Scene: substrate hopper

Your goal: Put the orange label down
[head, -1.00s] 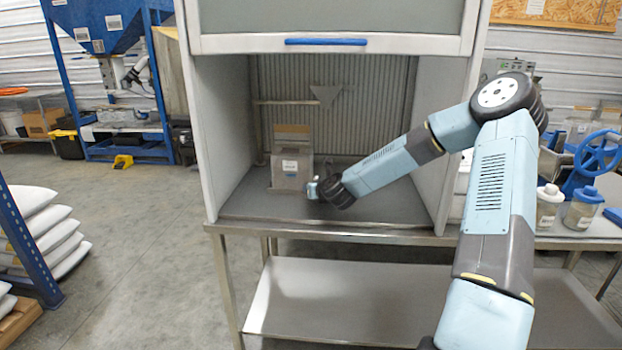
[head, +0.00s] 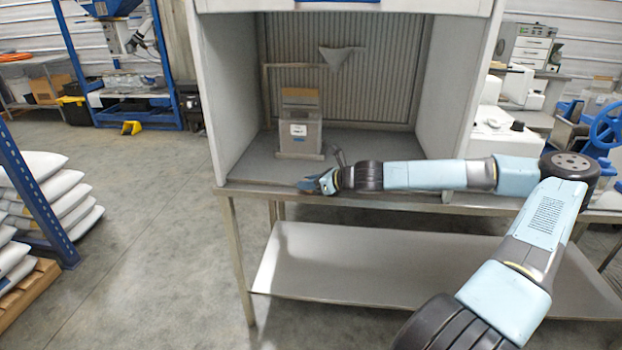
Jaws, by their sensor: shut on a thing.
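My gripper (head: 318,183) is at the front edge of the hood's work surface (head: 245,172), low and in front of the grey box. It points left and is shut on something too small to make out. I cannot make out an orange label in the head view. The grey box (head: 300,143) stands upright on the work surface, with a white label (head: 298,129) on its front and a brown panel (head: 300,95) at its top. A small grey piece (head: 338,155) shows just above my gripper; I cannot tell whether they touch.
The hood's side walls (head: 232,95) stand left and right of the work surface. A grey funnel (head: 340,56) hangs at the back. A lower shelf (head: 330,275) is bare. White sacks (head: 55,195) lie at the left. The work surface left of the box is clear.

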